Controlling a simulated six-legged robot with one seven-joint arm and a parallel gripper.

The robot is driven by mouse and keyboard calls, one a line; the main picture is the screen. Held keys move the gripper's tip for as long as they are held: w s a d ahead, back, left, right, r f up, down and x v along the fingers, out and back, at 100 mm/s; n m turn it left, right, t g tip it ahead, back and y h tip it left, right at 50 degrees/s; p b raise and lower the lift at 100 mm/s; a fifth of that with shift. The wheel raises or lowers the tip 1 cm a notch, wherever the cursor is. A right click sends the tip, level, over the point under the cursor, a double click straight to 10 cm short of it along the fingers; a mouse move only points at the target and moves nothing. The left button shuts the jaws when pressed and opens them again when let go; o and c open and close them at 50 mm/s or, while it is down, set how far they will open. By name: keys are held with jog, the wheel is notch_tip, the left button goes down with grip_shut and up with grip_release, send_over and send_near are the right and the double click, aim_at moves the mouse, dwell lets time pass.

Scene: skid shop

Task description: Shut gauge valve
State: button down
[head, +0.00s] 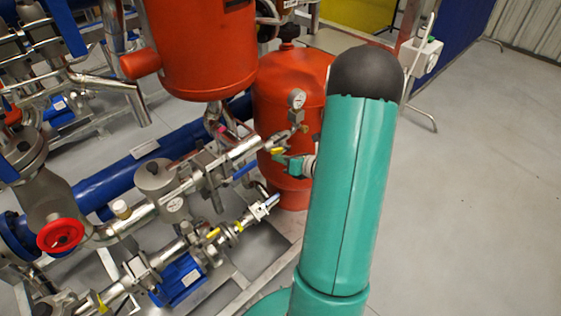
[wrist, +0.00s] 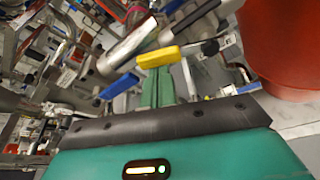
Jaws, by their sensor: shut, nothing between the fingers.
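A round pressure gauge (head: 297,98) stands upright on a short stem in front of the red tank in the head view. Below it, a small yellow valve lever (head: 277,151) sits on the silver pipe. The yellow lever (wrist: 158,57) also shows large in the wrist view, lying almost level across the picture just beyond my fingertips. My gripper (head: 280,160) is shut and empty, close below the yellow lever. In the wrist view my green fingers (wrist: 159,75) are together and point at the lever; I cannot tell whether they touch it.
A red tank (head: 290,85) stands right behind the gauge, and a larger red vessel (head: 203,45) hangs at its left. A blue lever (head: 244,169) and silver pipes (head: 205,172) crowd the left side. The grey floor (head: 470,200) at right is clear.

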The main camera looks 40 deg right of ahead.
jog(key=r+m+y, duration=0.1)
jog(key=d+r+m+y, duration=0.1)
jog(key=m, duration=0.1)
jog(key=shift+r+m+t, duration=0.1)
jog(key=shift+m+t, duration=0.2)
jog(key=d+r+m, duration=0.1)
jog(key=m, duration=0.1)
jog(key=d+m+t+y, duration=0.1)
jog(key=m, duration=0.1)
jog(key=shift+r+y, duration=0.3)
jog(key=shift+r, duration=0.1)
